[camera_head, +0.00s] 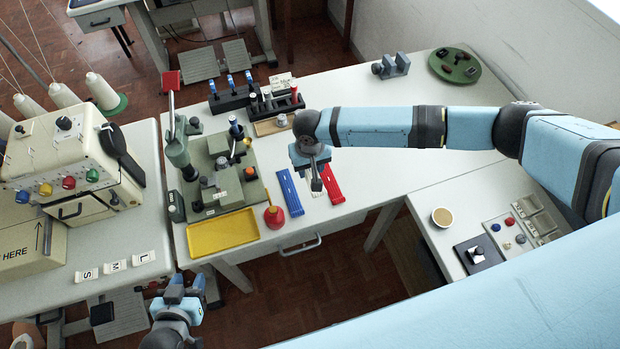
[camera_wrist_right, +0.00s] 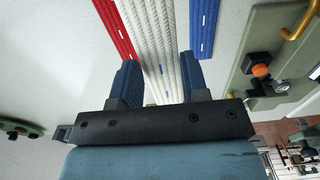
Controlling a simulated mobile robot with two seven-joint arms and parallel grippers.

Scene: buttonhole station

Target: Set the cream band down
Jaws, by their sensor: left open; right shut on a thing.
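The cream band (camera_wrist_right: 164,42) is pale and ribbed and runs lengthwise between my right gripper's fingers in the right wrist view. My right gripper (camera_wrist_right: 158,80) is shut on it. In the head view my right gripper (camera_head: 316,184) is over the white table, between the blue band (camera_head: 290,192) and the red band (camera_head: 332,184), and hides most of the cream band. I cannot tell whether the band touches the table. My left gripper (camera_head: 180,284) is open and empty, low in the head view, in front of the tables.
A round green plate (camera_head: 455,65) and a grey fixture (camera_head: 390,66) are at the back right. White table around them is clear.

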